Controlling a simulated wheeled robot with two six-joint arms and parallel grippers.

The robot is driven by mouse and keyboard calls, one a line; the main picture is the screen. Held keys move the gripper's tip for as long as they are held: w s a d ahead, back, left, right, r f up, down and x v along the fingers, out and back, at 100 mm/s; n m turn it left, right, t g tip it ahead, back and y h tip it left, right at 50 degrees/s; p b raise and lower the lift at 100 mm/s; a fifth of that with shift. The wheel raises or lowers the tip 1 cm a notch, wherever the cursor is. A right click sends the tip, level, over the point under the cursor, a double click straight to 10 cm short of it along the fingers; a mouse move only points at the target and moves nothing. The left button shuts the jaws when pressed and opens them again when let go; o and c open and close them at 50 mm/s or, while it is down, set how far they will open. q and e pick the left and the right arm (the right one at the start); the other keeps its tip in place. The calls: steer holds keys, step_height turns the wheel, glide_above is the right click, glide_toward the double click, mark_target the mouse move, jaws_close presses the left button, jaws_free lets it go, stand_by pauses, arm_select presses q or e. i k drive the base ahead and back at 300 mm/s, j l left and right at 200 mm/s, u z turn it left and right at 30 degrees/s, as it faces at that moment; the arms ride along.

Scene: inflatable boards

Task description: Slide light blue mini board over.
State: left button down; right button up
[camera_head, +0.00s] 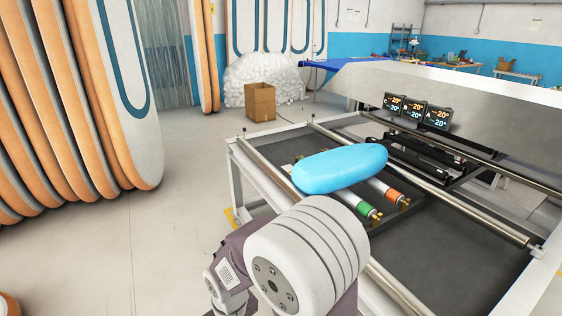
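The light blue mini board (340,168) is a smooth, rounded oblong. It lies across the near left part of a metal frame table (297,133), over rollers or tubes with green and orange ends. Its long side runs roughly left to right, with the right end slightly farther away. Neither of my grippers shows in the head view, and I see nothing holding the board. A white ribbed arm part of mine fills the lower middle and hides part of the table's near edge.
Display panels (416,111) stand at the table's back. Green-ended (362,206) and orange-ended (391,193) tubes lie beside the board. The dark bed (445,240) to the right is clear. Tall boards (75,110) stack at left; a cardboard box (260,101) stands on the floor behind.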

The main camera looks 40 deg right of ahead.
mark_target(328, 171)
steer(key=i+l+z, duration=0.1)
steer(key=i+z, duration=0.2)
steer(key=z, duration=0.15)
steer(key=i+z, duration=0.25)
steer(key=z, duration=0.2)
steer(key=i+j+z, duration=0.1)
steer(key=i+z, duration=0.2)
steer(key=z, duration=0.15)
steer(key=i+j+z, duration=0.15)
steer(key=i+z, duration=0.15)
steer(key=z, duration=0.2)
steer(key=i+j+z, duration=0.2)
steer(key=z, duration=0.25)
steer(key=i+j+z, duration=0.15)
steer(key=j+z, duration=0.3)
steer(key=i+j+z, duration=0.1)
steer(key=j+z, duration=0.8)
steer(key=i+l, duration=0.05)
steer(key=l, duration=0.05)
